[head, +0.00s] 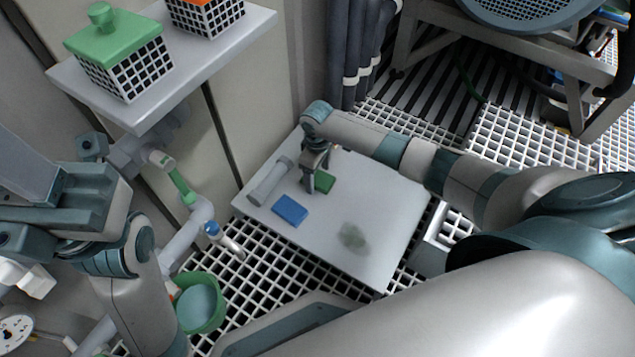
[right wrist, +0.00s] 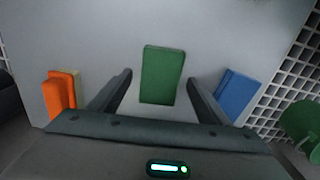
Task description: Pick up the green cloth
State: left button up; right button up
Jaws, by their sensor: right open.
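The green cloth (head: 324,182) is a small flat rectangle lying on the grey table (head: 385,210), partly hidden behind my right gripper in the head view. My right gripper (head: 309,188) points down at it from above. In the right wrist view the green cloth (right wrist: 162,75) lies between and slightly beyond the two open fingers (right wrist: 160,88), with nothing held. My left arm shows at the left of the head view, but its fingertips cannot be made out.
A blue cloth (head: 290,210) lies near the green one. A green bucket (head: 203,303) stands on the grating.

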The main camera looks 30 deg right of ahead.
jog(key=shift+f, duration=0.2)
dwell(0.4)
jog(key=c, duration=1.1)
jog(key=shift+c, duration=0.2)
jog(key=shift+r, duration=0.1)
